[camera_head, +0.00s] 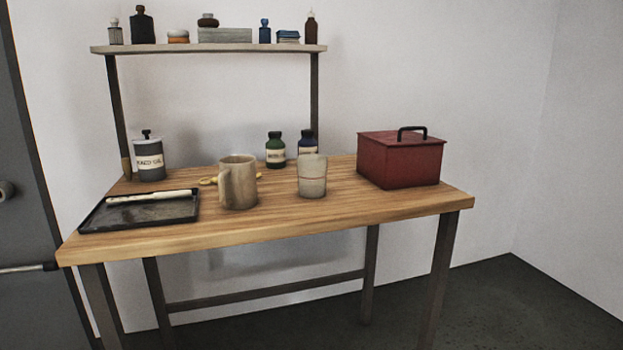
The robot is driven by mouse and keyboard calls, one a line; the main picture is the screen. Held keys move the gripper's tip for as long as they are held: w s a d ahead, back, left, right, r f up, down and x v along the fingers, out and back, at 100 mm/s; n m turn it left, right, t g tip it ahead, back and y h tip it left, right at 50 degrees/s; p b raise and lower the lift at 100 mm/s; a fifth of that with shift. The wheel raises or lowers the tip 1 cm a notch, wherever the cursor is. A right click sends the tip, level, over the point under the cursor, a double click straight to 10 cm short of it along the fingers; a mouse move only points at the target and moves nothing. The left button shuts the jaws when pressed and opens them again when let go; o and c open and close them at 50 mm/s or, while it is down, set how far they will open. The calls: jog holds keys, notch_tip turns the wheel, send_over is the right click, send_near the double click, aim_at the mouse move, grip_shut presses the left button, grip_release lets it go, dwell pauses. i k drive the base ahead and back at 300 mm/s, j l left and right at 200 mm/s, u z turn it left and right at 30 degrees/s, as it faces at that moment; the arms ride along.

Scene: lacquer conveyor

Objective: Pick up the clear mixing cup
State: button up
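The clear mixing cup (312,178) appears to be the greyish see-through tumbler standing upright near the front middle of the wooden table (270,225). It has no handle and a faint line across its side. It stands in front of a small dark blue bottle (308,142) and partly hides it. My gripper is not in view, so its state does not show.
A beige mug (238,184) stands left of the cup, a red lidded box (400,162) right. A dark tray (140,212) holds a pale roller. A labelled canister (149,158) and green bottle (275,150) stand behind. A shelf (210,49) overhangs the back.

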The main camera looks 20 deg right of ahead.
aim_at(312, 169)
jog(key=u, duration=1.15)
jog(key=l+u, duration=0.2)
jog(key=u, duration=0.2)
jog(key=l+u, duration=0.2)
jog(key=u, duration=0.15)
jog(key=l+u, duration=0.2)
jog(key=u, duration=0.2)
jog(key=k+l+u, duration=0.25)
jog(key=l+u, duration=0.15)
jog(key=k+l+u, duration=0.5)
jog(key=k, duration=0.25)
jog(key=k+l+u, duration=0.15)
jog(key=k+l, duration=0.15)
jog(key=k, duration=0.15)
jog(key=k+l, duration=0.1)
jog(key=k, duration=0.8)
jog(key=k+l+z, duration=0.15)
jog(key=k+l, duration=0.2)
jog(key=k+l+z, duration=0.15)
jog(key=k+l, duration=0.2)
jog(key=l, duration=0.15)
jog(key=k+l, duration=0.1)
jog(key=l, duration=0.35)
jog(key=k+l+z, duration=0.1)
jog(key=l, duration=0.3)
